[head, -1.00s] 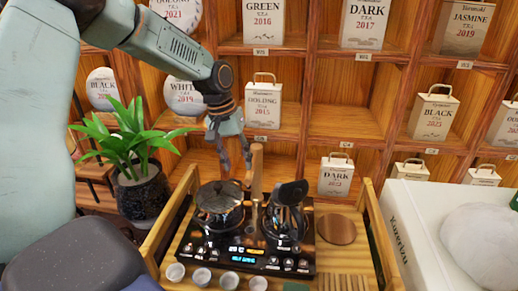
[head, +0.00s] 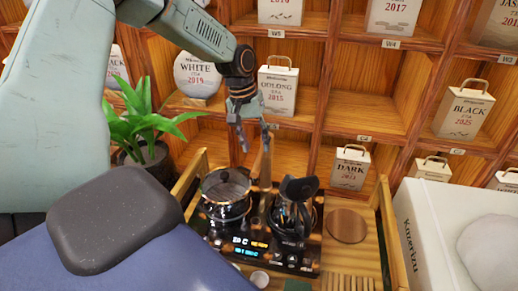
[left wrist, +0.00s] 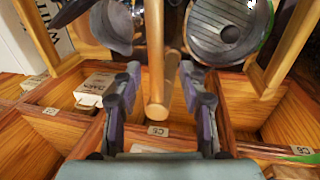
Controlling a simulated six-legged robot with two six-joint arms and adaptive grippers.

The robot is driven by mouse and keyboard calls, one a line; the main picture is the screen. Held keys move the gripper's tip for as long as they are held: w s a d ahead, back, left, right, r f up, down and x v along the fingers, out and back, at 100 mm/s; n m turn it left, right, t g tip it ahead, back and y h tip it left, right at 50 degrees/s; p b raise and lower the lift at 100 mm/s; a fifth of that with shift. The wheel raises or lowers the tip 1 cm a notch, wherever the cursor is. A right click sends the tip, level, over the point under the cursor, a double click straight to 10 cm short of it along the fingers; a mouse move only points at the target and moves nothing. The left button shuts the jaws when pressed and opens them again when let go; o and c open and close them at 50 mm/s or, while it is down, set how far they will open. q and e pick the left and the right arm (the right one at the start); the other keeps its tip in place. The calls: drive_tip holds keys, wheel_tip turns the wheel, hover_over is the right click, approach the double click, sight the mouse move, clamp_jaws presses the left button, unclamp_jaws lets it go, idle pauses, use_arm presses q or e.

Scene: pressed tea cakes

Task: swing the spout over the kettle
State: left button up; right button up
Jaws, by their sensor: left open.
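The spout is a copper-brown, wood-like tube (head: 262,166) standing between two vessels on a black tea stove (head: 270,250). The right vessel is a glass kettle (head: 293,214) with a black top and handle. The left vessel is a round pot (head: 226,197) with a slotted lid. My left gripper (head: 254,142) is open at the spout's upper end. In the left wrist view the spout (left wrist: 155,60) runs between the two spread fingers (left wrist: 158,90), with gaps on both sides. The kettle (left wrist: 113,25) and pot (left wrist: 229,32) show beyond. My right gripper is not in view.
Wooden shelves with tea boxes, including an Oolong box (head: 278,90), stand close behind my gripper. A potted plant (head: 140,130) is at left. A white box (head: 440,235) is at right. A round wooden disc (head: 346,226) lies beside the stove.

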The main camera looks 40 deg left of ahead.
sight(260, 154)
use_arm(q)
drive_tip(key=x, duration=0.2)
drive_tip(key=shift+w+d+f, duration=0.15)
drive_tip(key=shift+w+f, duration=0.05)
drive_tip(key=shift+d+f, duration=0.2)
drive_tip(key=shift+d, duration=0.1)
drive_tip(key=shift+s+a, duration=0.1)
drive_tip(key=shift+s, duration=0.15)
drive_tip(key=shift+w+a, duration=0.1)
drive_tip(key=shift+a, duration=0.1)
drive_tip(key=shift+c, duration=0.9)
drive_tip(key=shift+w+d, duration=0.2)
drive_tip(key=shift+w, duration=0.05)
drive_tip(key=c, duration=0.5)
drive_tip(key=shift+s+a, duration=0.1)
drive_tip(key=shift+s, duration=0.05)
clamp_jaws()
